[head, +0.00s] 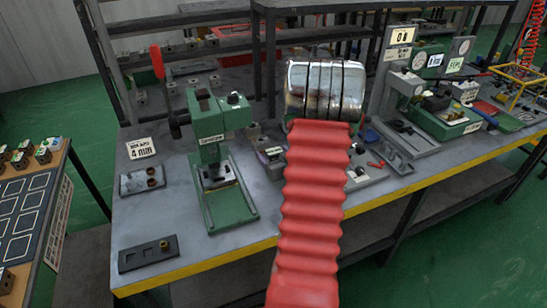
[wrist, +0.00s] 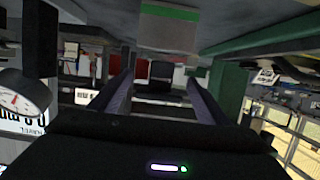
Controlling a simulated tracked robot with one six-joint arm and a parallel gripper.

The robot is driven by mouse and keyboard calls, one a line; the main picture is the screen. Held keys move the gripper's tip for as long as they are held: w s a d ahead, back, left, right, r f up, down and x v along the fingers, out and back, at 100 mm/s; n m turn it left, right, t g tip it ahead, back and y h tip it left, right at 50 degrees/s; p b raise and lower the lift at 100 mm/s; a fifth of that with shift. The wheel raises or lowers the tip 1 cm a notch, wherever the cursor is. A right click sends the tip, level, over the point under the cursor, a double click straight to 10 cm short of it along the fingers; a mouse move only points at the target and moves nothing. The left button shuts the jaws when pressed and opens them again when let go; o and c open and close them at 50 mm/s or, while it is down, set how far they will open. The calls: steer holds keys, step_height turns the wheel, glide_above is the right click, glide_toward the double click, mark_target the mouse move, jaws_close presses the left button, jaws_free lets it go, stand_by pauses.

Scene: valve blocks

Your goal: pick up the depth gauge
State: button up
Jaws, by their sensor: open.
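I cannot clearly make out the depth gauge in either view. A round white dial with a red needle (wrist: 22,100) shows at the left edge of the wrist view; I cannot tell whether it belongs to the depth gauge. My gripper (wrist: 160,82) is open in the wrist view, its two dark fingers apart. A dark block (wrist: 161,74) shows between them, seemingly beyond the tips; I see no contact. In the head view my red sleeved arm and its silver end hide the gripper and part of the bench behind it.
The grey bench (head: 184,215) has a yellow front edge. A green press (head: 218,125) stands left of my arm, near a dark plate with holes (head: 149,254). A grey stand with a dial (head: 405,82) and green equipment (head: 450,118) are at right. A side table (head: 30,200) stands at far left.

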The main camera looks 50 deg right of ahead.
mark_target(274, 150)
steer(key=shift+c, duration=0.3)
steer(key=c, duration=1.3)
steer(key=shift+r, duration=0.1)
steer(key=shift+r, duration=4.95)
